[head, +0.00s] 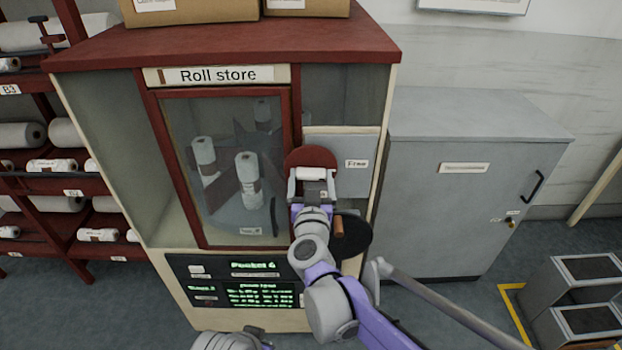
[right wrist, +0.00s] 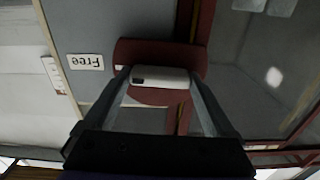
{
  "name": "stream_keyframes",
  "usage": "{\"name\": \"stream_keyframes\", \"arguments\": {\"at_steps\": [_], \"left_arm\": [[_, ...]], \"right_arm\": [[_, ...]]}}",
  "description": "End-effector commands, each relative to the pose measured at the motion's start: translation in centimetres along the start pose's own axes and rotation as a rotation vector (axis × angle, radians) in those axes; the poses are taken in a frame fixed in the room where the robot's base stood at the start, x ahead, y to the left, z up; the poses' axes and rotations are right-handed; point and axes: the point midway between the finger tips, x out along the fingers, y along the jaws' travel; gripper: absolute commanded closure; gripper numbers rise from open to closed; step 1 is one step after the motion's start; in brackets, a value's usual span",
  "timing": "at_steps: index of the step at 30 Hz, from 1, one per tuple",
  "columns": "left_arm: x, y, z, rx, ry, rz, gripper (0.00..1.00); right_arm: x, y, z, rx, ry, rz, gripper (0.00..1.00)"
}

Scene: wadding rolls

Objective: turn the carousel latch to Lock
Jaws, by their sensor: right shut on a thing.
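The carousel latch is a dark red round plate (head: 312,156) with a pale bar handle (head: 311,173), on the grey panel right of the cabinet door. The bar lies roughly level in the head view. A "Free" label (head: 356,164) is on the panel to the right of the latch. My right gripper (head: 311,182) is shut on the bar handle, with one finger at each end. In the right wrist view the handle (right wrist: 165,78) lies between the fingertips, and the "Free" label (right wrist: 86,62) appears upside down. No "Lock" label can be made out.
The Roll store door (head: 225,165) is closed, with white rolls on a carousel behind its glass. A black disc with a brown knob (head: 338,229) sits just below the latch. A grey cabinet (head: 470,185) stands to the right. Roll shelves (head: 50,190) stand at the left.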

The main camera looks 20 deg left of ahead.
Motion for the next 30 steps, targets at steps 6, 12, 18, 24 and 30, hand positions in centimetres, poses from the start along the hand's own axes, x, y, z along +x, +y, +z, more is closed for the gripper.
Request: {"name": "stream_keyframes", "arguments": {"at_steps": [6, 12, 18, 24, 30], "left_arm": [[0.41, 0.0, 0.31, 0.0, -0.002, 0.0, 1.0], [0.75, 0.0, 0.57, 0.0, -0.004, 0.0, 1.0], [0.97, 0.0, 0.72, 0.0, -0.005, 0.0, 1.0], [1.08, 0.0, 0.8, 0.0, -0.005, 0.0, 1.0], [1.1, 0.0, 0.82, 0.0, -0.005, 0.0, 1.0]], "right_arm": [[-0.01, 0.02, 0.07, 0.134, -0.001, 0.0, 0.66], [-0.01, 0.05, 0.09, 0.314, -0.001, 0.0, 0.66], [-0.01, 0.08, 0.08, 0.505, 0.0, 0.0, 0.66], [0.0, 0.1, 0.07, 0.695, 0.0, 0.0, 0.66], [0.0, 0.12, 0.07, 0.885, 0.0, 0.0, 0.66]]}}
